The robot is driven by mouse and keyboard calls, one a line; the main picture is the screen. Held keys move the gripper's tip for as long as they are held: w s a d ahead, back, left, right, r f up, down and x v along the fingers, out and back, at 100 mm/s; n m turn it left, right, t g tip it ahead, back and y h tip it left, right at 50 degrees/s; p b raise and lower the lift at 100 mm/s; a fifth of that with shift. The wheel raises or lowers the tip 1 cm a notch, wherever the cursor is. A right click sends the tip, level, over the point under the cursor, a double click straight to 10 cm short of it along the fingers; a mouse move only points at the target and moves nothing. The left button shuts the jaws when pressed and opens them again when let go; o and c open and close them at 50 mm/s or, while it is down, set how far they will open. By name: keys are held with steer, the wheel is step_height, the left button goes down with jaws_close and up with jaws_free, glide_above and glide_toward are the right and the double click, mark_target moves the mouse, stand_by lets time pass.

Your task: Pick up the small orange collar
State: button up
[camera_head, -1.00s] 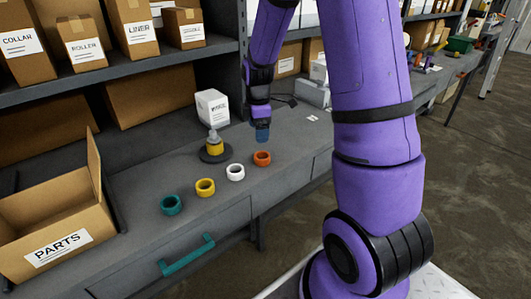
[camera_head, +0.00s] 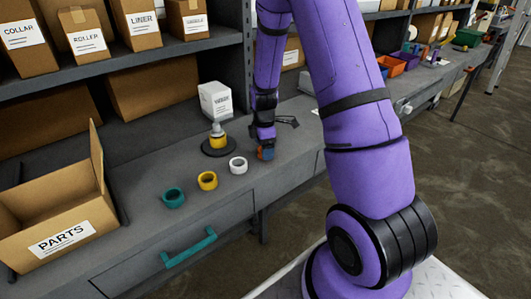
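The small orange collar (camera_head: 261,154) is on the grey bench at the right end of a row of rings, mostly hidden by my fingers. My gripper (camera_head: 266,152) points down at it from above, its bluish fingertips overlapping the collar in the picture. I cannot tell whether the fingers are shut on it or only around or in front of it. The collar appears to be at bench height.
A white ring (camera_head: 238,165), a yellow ring (camera_head: 207,180) and a teal ring (camera_head: 173,197) stand left of the collar. Behind them are a post on a dark round base (camera_head: 218,149) and a white box (camera_head: 215,99). An open PARTS box (camera_head: 100,190) is at left.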

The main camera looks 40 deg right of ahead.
steer(key=shift+f, duration=0.8)
steer(key=c, duration=1)
